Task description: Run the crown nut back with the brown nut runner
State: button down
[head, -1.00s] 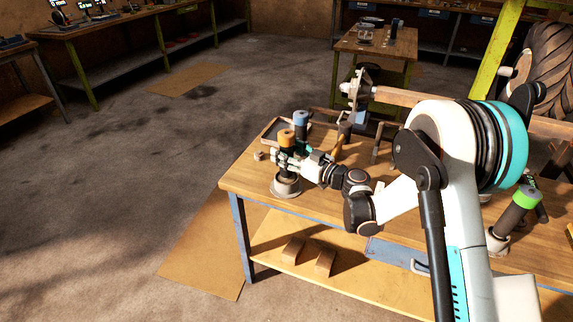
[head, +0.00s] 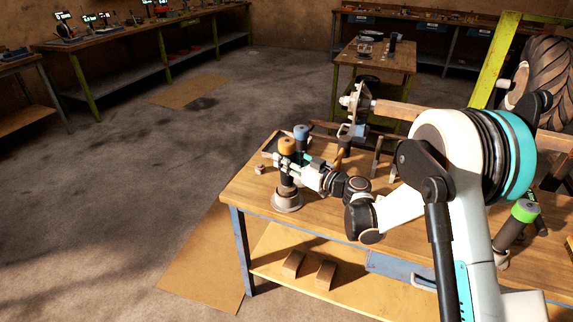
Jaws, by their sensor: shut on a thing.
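The brown nut runner (head: 287,146), with an orange-brown top and dark body, is upright at the left end of the wooden workbench. My gripper (head: 285,164) is shut around its body from the right, below the top. The runner's lower end is at a grey round holder (head: 287,202); I cannot tell whether it is still seated or slightly raised. The axle end with a hub plate (head: 356,98) is behind and to the right, at the end of a brown beam. The crown nut is too small to make out.
A blue-topped runner (head: 301,132) stands close behind the brown one. A green-topped runner (head: 524,210) is at the bench's right. A small block (head: 259,169) lies near the left edge. The bench front (head: 330,215) has bare room. Upright stand posts (head: 377,158) rise below the beam.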

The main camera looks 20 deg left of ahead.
aim_at(288, 140)
notch_tip(288, 140, up, 7)
jog(key=p, duration=0.3)
jog(key=shift+d+r, duration=0.1)
jog(key=shift+r, duration=0.15)
jog(key=shift+w+d+r, duration=0.1)
jog(key=shift+w+d, duration=0.05)
jog(key=shift+d, duration=0.1)
jog(key=w+d+r+m+t+h, duration=0.1)
jog(key=w+d+m+t+h, duration=0.2)
jog(key=d, duration=0.7)
jog(key=w+d+r+m+t+h, duration=0.1)
jog(key=w+d+m+t+h, duration=0.15)
jog(key=d+t, duration=0.45)
jog(key=s+d+m+h, duration=0.1)
jog(key=d+m+h, duration=0.1)
jog(key=d, duration=0.6)
jog(key=s+d+r+m+h, duration=0.1)
jog(key=s+d+m+h, duration=0.1)
jog(key=d+h, duration=0.3)
jog(key=s+d+r+m+t+h, duration=0.1)
jog(key=d+m+h, duration=0.3)
jog(key=d, duration=0.8)
jog(key=shift+s+d, duration=0.25)
jog(key=shift+s, duration=0.45)
jog(key=shift+r, duration=0.1)
